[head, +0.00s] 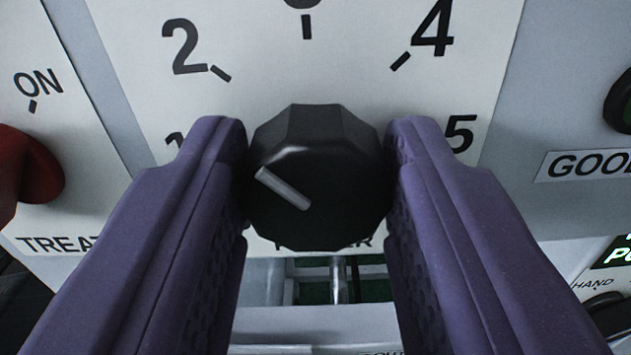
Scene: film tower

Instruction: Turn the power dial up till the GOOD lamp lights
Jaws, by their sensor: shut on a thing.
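The black faceted power dial (318,165) is in the middle of the head view, on a white scale plate. Its white pointer line slants up and left, roughly toward the 1 mark. My gripper (317,150) is shut on the dial, one purple finger on each side. The left finger partly covers the 1. The GOOD label (590,165) is at the right edge. Above it, the GOOD lamp (627,108) is cut off by the frame; the visible part is dark green and looks unlit.
A red knob (25,170) with an ON mark stands at the left, above a partly hidden TREAT label (55,244). A lit green display (618,254) and a HAND label (592,284) are at the lower right. The plate above the dial is clear.

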